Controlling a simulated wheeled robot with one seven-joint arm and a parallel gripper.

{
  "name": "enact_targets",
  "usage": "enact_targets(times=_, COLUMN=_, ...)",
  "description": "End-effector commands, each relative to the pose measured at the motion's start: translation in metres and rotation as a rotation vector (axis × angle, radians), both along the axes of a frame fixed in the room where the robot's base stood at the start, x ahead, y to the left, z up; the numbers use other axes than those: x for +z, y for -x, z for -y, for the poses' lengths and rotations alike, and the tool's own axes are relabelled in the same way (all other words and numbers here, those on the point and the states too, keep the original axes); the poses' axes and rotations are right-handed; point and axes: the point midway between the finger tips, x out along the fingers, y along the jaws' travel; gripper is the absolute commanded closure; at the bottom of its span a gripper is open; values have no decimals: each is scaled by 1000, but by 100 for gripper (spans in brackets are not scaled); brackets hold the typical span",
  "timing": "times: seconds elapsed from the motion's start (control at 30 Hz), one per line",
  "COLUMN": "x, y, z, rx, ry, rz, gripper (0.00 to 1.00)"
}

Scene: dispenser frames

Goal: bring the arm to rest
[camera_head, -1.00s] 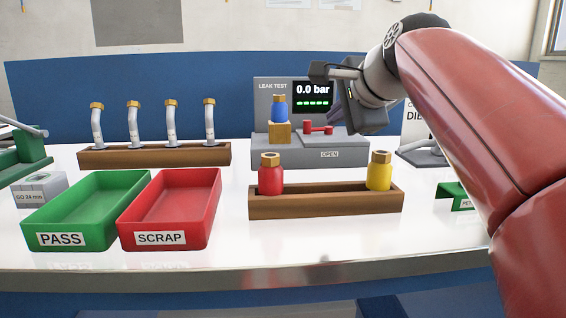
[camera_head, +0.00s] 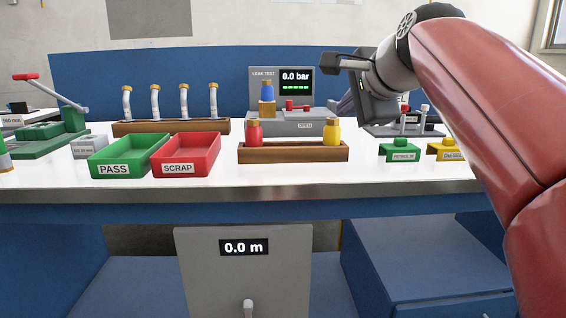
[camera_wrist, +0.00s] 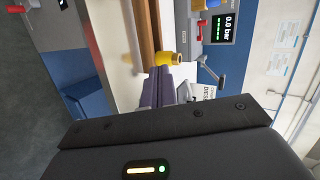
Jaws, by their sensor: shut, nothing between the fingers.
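My arm reaches in from the right in the head view, with its red link nearest. My gripper (camera_head: 345,107) hangs over the back of the bench, in front of the right side of the leak test unit (camera_head: 262,86). Its purplish fingers also show in the wrist view (camera_wrist: 162,74), shut together with nothing between them. They appear apart from everything around them. In the wrist view a yellow fitting (camera_wrist: 170,59) lies just beyond the fingertips.
A wooden rack (camera_head: 290,153) holds a red and a yellow fitting. A blue fitting (camera_head: 267,91) sits on the tester, which reads 0.0 bar. Green PASS (camera_head: 113,169) and red SCRAP (camera_head: 178,168) trays stand left. Several hoses stand in another rack (camera_head: 170,128).

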Motion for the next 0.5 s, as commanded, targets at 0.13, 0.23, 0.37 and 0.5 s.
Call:
enact_targets(times=0.13, x=-13, y=9, z=0, rx=20, ry=58, rz=-12, gripper=100)
enact_targets(times=0.23, x=-25, y=16, z=0, rx=39, ry=108, rz=-22, gripper=100)
enact_targets(times=0.37, x=-43, y=28, z=0, rx=73, ry=188, rz=-38, gripper=100)
enact_targets(times=0.5, x=-72, y=47, z=2, rx=125, ry=302, rz=-63, gripper=100)
